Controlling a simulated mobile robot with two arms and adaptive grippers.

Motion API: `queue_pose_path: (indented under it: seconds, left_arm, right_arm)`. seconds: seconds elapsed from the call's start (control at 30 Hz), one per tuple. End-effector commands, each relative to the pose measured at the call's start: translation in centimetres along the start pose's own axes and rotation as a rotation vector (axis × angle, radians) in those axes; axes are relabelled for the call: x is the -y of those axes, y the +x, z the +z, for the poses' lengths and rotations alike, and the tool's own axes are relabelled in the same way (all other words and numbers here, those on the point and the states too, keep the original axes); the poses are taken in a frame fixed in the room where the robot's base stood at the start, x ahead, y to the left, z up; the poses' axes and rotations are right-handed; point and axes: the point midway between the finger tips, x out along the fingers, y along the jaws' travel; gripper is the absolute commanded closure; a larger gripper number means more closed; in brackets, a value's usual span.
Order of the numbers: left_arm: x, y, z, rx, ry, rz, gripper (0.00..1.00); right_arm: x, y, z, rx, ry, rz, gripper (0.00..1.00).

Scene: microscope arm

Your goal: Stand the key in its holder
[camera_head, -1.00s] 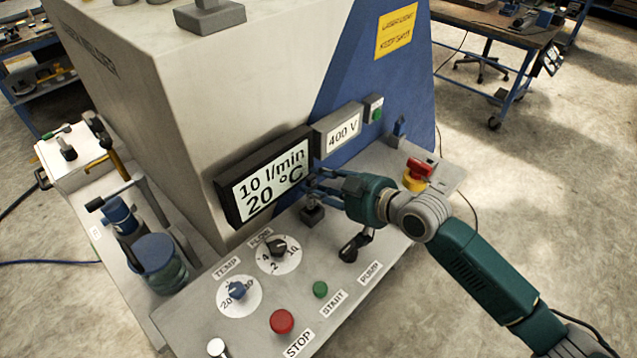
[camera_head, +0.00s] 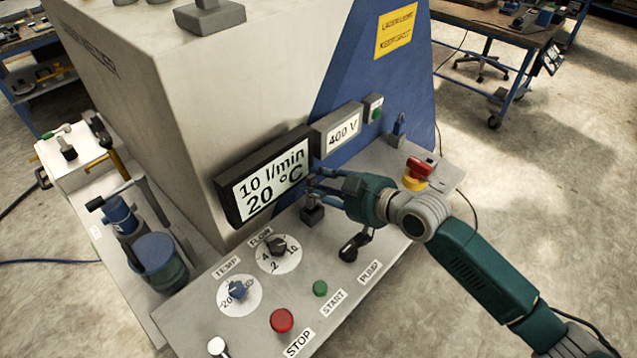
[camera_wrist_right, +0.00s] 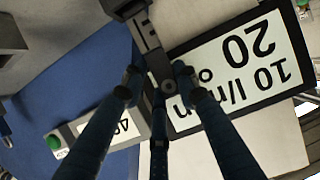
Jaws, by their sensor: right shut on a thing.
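My right gripper (camera_head: 318,184) reaches in from the right over the grey console, in front of the displays. It is shut on the dark grey key (camera_wrist_right: 158,85), which shows between its fingers in the right wrist view. The key's notched end points toward a dark block (camera_wrist_right: 125,6) at the top of that view. In the head view a small dark block (camera_head: 312,213), which looks like the holder, stands on the console just below the fingertips. The key is mostly hidden by the fingers there, and I cannot tell whether it is in the block. My left gripper is not in view.
The flow and temperature display (camera_head: 270,185) is close beside the fingers. A black pump handle (camera_head: 355,245), flow knob (camera_head: 278,247), green start button (camera_head: 320,288) and red stop button (camera_head: 282,320) are nearer. A red-yellow switch (camera_head: 417,174) is at right.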

Motion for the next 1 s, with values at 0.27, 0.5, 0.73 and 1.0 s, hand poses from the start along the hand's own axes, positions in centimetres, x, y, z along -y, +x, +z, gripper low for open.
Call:
queue_pose_path:
  seconds: [0.27, 0.5, 0.73, 1.0]
  left_arm:
    - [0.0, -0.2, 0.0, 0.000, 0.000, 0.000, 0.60]
    - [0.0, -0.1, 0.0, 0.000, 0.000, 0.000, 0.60]
    - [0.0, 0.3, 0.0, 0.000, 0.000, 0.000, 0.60]
    - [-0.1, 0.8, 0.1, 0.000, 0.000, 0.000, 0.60]
  right_arm:
    - [0.0, 0.0, 0.0, 0.000, 0.000, 0.001, 1.00]
    - [0.0, 0.1, 0.1, 0.000, 0.000, 0.000, 1.00]
    - [0.0, 0.3, 0.7, 0.000, 0.000, 0.000, 1.00]
    - [0.0, 0.5, 1.3, 0.000, 0.000, 0.000, 1.00]
